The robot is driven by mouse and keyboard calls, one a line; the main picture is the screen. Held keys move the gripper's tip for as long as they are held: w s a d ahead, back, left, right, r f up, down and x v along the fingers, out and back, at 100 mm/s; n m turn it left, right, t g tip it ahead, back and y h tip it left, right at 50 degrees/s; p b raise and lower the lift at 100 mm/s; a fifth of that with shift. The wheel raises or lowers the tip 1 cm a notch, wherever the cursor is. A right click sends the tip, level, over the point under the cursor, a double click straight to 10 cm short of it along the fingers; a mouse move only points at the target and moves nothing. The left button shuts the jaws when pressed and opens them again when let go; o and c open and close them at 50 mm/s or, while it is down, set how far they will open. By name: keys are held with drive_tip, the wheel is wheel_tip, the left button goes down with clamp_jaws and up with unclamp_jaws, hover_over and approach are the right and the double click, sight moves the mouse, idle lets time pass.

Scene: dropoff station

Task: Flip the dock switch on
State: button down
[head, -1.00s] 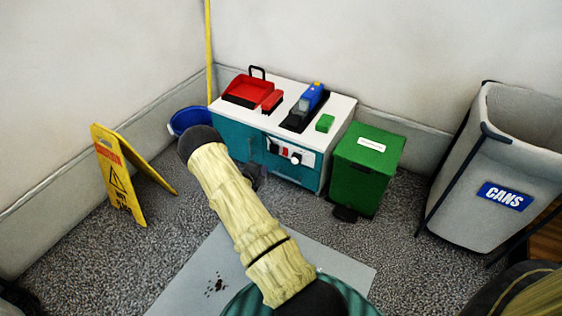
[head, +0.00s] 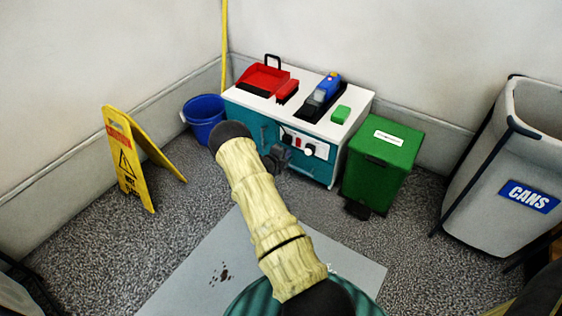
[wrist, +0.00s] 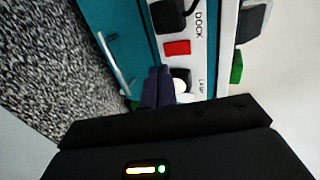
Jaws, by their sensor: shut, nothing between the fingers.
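A white control panel (head: 316,150) is on the front of the teal cabinet (head: 250,125). In the wrist view the word DOCK is printed on the panel (wrist: 200,50), beside a black block (wrist: 168,14) and a red rocker (wrist: 177,48). I cannot tell the switch's setting. A white knob (wrist: 181,87) and a black part sit by the LAMP label, partly hidden by my fingers. My gripper (wrist: 157,75) is shut and empty, its tips close to the red rocker and knob. In the head view my gripper (head: 277,158) is left of the panel, partly behind my arm.
A red dustpan (head: 262,80), a blue-and-black tool (head: 325,92) and a green block (head: 341,114) lie on top. A green bin (head: 382,165) stands right, a blue bucket (head: 204,112) left. A yellow sign (head: 128,165) and a CANS bin (head: 500,180) stand farther out.

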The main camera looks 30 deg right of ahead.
sight(298, 146)
drive_tip(key=shift+d+r+b+x, duration=0.1)
drive_tip(key=shift+r+b+x, duration=0.1)
drive_tip(key=shift+b+x, duration=0.55)
drive_tip(key=shift+d+r+b+x, duration=0.1)
drive_tip(key=shift+r+b+x, duration=0.15)
drive_tip(key=shift+x, duration=0.9)
drive_tip(key=shift+d+r+b+x, duration=0.1)
drive_tip(key=shift+b+x, duration=0.5)
drive_tip(key=shift+x, duration=0.35)
drive_tip(key=shift+w, duration=0.1)
drive_tip(key=shift+w+d+f, duration=0.1)
drive_tip(key=shift+d+f, duration=0.05)
drive_tip(key=shift+r+p, duration=0.5)
drive_tip(key=shift+r, duration=0.4)
